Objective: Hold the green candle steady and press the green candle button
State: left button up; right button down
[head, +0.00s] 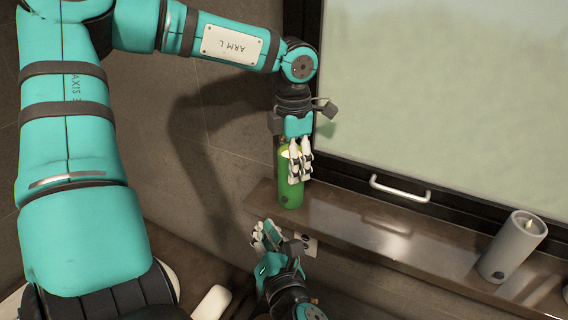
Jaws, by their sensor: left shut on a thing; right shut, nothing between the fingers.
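The green candle (290,192) stands upright on the brown shelf (352,222), near its left end. My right gripper (262,232) is lower, below and left of the candle. It is shut with nothing between its fingers and appears apart from the candle.
A grey candle (512,246) stands on the shelf at the right. A dark-framed window or mirror with a white handle (400,189) is behind the shelf. The shelf between the two candles is clear.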

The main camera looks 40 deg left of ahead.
pick_arm(q)
jog(key=o, duration=1.4)
notch_tip(320, 180, up, 12)
jog(key=shift+r, duration=0.1)
